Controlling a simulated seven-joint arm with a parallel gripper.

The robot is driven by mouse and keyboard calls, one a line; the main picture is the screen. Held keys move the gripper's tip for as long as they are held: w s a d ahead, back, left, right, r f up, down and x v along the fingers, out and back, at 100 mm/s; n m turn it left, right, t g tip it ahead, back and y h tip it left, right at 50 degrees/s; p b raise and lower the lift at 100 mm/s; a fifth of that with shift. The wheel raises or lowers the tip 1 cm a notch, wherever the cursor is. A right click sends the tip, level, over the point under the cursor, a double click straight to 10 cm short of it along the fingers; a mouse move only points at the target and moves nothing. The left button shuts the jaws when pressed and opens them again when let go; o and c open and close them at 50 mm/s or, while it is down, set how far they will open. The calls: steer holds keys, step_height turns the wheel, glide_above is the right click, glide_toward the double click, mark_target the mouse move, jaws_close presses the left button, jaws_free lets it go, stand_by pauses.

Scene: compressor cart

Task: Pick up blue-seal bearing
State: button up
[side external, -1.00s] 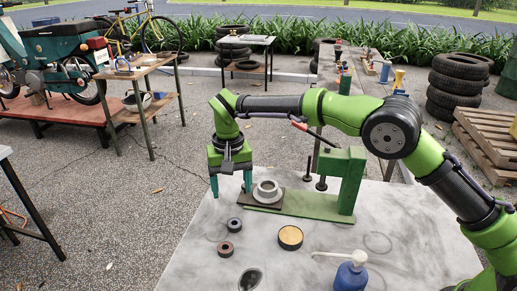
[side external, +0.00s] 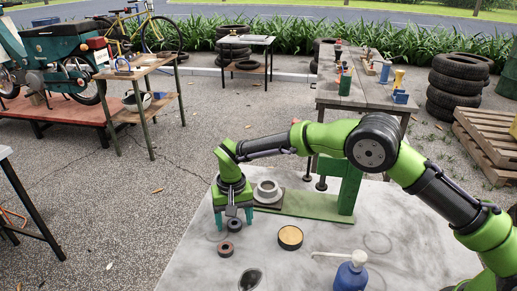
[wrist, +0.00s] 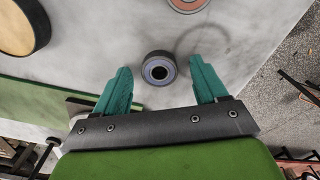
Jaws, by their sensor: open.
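The blue-seal bearing (wrist: 159,69) is a small dark ring with a bluish-grey face. It lies flat on the grey tabletop and also shows in the side view (side external: 235,226). My gripper (wrist: 160,64) is open and points down, with one teal finger on each side of the bearing and a gap on both sides. In the side view my gripper (side external: 234,219) is low over the table at the bearing. A similar bearing with a reddish face (side external: 226,249) lies nearer the camera; part of it shows at the top of the wrist view (wrist: 187,3).
A green press frame (side external: 350,185) stands behind, with a grey ring-shaped housing (side external: 267,191) on its base close to my gripper. A round tan-topped tin (side external: 290,237) and a blue pump bottle (side external: 351,276) stand to the right.

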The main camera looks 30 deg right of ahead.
mark_target(236, 223)
steer(key=c, duration=1.2)
steer(key=shift+r, duration=0.1)
steer(key=shift+r, duration=0.45)
steer(key=r, duration=0.2)
steer(key=shift+s+d+r, duration=0.1)
steer(key=shift+s+r, duration=0.15)
steer(key=shift+r, duration=0.15)
steer(key=s+d, duration=0.2)
steer(key=s, duration=0.2)
steer(key=s+d, duration=0.2)
steer(key=s, duration=0.3)
steer(key=s+d+r, duration=0.1)
steer(key=s+d, duration=0.1)
steer(key=s, duration=0.3)
steer(key=shift+d+r, duration=0.1)
steer(key=shift+d, duration=0.15)
